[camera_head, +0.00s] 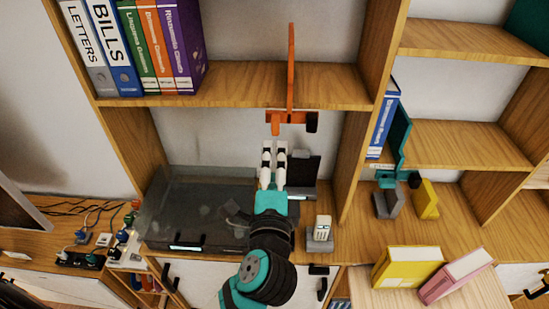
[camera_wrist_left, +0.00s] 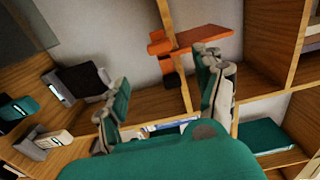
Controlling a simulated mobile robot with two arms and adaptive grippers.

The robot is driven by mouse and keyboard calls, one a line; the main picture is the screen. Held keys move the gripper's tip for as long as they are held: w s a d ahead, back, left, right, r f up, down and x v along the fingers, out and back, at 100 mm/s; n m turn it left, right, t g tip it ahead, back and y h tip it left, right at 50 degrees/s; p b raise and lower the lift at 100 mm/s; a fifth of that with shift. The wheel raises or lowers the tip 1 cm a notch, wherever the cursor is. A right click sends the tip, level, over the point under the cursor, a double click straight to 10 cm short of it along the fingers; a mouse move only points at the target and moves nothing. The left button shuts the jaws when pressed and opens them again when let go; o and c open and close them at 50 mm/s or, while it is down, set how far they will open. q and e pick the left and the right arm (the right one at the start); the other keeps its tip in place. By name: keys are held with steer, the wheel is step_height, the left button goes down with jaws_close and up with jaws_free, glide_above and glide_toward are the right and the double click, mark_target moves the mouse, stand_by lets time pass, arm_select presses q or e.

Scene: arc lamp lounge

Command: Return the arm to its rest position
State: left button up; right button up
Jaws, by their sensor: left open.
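My left gripper (camera_head: 274,150) reaches forward into the open bay of the shelf unit in the head view. Its two pale fingers are apart with nothing between them. In the left wrist view the fingers stand wide open and empty. An orange upright holder (camera_head: 291,75) stands on the shelf just beyond the fingertips; it also shows in the left wrist view (camera_wrist_left: 190,42). I cannot tell the exact gap between them. My right gripper is in neither view.
A dark translucent box (camera_head: 190,205) lies left of my left arm. A white handset (camera_head: 322,229) stands right of it. Several binders (camera_head: 115,45) fill the upper left shelf. Yellow (camera_head: 408,267) and pink (camera_head: 456,276) boxes stand at lower right. A teal holder (camera_head: 398,140) stands on the right.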

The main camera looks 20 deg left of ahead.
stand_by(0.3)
